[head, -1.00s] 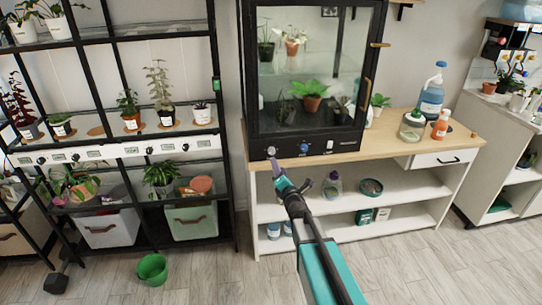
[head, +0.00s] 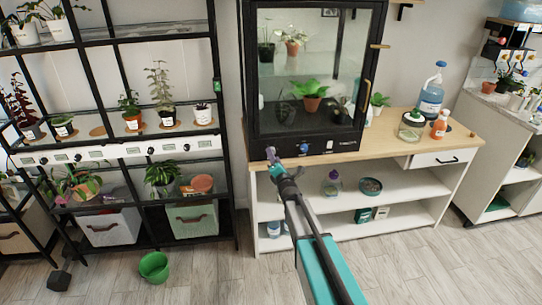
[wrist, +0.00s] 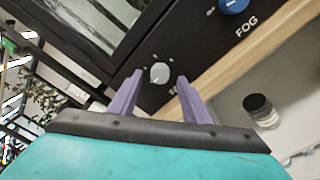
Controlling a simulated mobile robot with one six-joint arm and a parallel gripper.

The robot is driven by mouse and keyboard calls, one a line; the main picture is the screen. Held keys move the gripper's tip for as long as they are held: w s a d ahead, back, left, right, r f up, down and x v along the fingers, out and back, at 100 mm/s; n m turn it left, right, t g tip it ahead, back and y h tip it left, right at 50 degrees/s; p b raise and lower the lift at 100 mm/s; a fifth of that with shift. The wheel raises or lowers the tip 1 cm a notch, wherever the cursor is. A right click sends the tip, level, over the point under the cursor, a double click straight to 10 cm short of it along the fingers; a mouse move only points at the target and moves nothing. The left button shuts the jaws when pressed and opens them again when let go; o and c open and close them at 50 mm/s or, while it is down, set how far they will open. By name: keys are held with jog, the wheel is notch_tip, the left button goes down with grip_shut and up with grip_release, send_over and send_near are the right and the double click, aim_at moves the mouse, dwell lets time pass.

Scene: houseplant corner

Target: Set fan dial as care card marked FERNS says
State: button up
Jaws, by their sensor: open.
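The pale grey dial (wrist: 160,73) is on the black front panel of the glass cabinet (head: 312,143). Its printed label is mostly covered by my right finger, so I cannot read it fully. My gripper (wrist: 159,86) is open, its purple fingers pointing at the panel, with the dial seen between the fingertips. I cannot tell whether they reach around it. In the head view my gripper (head: 271,156) covers the dial. A blue dial (wrist: 233,4) marked FOG is to its right. No card marked FERNS is readable.
The cabinet stands on a wooden-topped bench (head: 385,140) with bottles at right. A black plant rack (head: 225,130) with a white strip of knobs (head: 110,152) stands at left. A green bucket (head: 154,267) is on the floor. A small jar (wrist: 262,112) sits below the bench top.

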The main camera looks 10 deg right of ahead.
jog(key=shift+w, duration=0.85)
jog(key=shift+c, duration=0.4)
